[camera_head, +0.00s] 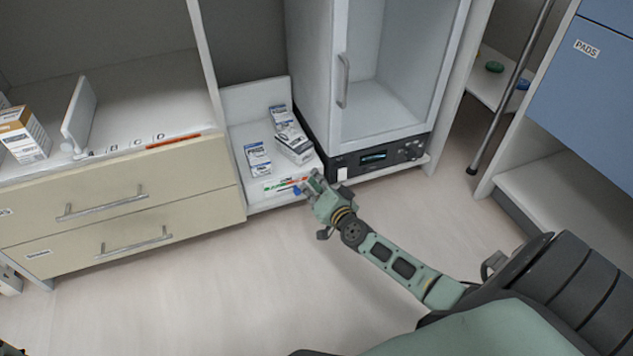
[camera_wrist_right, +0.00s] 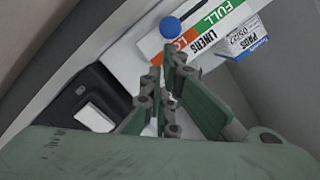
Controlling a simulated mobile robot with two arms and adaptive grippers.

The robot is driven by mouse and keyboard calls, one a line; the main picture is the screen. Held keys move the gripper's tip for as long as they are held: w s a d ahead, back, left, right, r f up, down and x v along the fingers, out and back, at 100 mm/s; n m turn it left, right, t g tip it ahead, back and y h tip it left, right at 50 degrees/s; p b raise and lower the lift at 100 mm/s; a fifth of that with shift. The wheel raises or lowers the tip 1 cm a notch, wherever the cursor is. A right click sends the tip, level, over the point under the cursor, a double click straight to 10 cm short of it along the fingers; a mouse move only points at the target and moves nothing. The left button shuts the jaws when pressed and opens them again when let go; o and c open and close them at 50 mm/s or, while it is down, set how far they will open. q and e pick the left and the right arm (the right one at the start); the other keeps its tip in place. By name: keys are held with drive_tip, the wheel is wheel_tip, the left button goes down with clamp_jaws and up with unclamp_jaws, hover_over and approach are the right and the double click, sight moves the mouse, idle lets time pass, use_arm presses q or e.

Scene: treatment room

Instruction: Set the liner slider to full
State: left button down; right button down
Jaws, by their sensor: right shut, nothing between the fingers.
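The liner slider has a blue round knob (camera_head: 298,190) at the front edge of a low white shelf. Its label strip (camera_head: 271,186) has a green and an orange part. In the right wrist view the label reads LINERS, with FULL on green (camera_wrist_right: 217,13) and LOW on orange; the blue knob (camera_wrist_right: 170,26) sits beside the orange LOW part. My right gripper (camera_head: 314,181) is shut and empty, just right of the knob. In the wrist view its fingertips (camera_wrist_right: 165,72) are close to the orange end, apart from the knob.
Small boxes (camera_head: 258,158) stand on the shelf behind the label. A glass-door cabinet with a black control panel (camera_head: 376,157) stands to the right. Beige drawers (camera_head: 120,200) are on the left. The floor in front (camera_head: 200,290) is clear.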

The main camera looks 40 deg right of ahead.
sight(288, 181)
drive_tip(key=shift+a+r, duration=0.1)
drive_tip(key=shift+a, duration=0.25)
drive_tip(key=a+p, duration=0.1)
drive_tip(key=a, duration=0.1)
drive_tip(key=w+a+p, duration=0.1)
drive_tip(key=a, duration=0.1)
drive_tip(key=shift+a+r+p, duration=0.1)
drive_tip(key=shift+a+p, duration=0.05)
drive_tip(key=shift+p, duration=0.25)
drive_tip(key=shift+w+a, duration=0.15)
drive_tip(key=shift+a, duration=0.25)
drive_tip(key=shift+f, duration=0.2)
drive_tip(key=shift+r, duration=0.1)
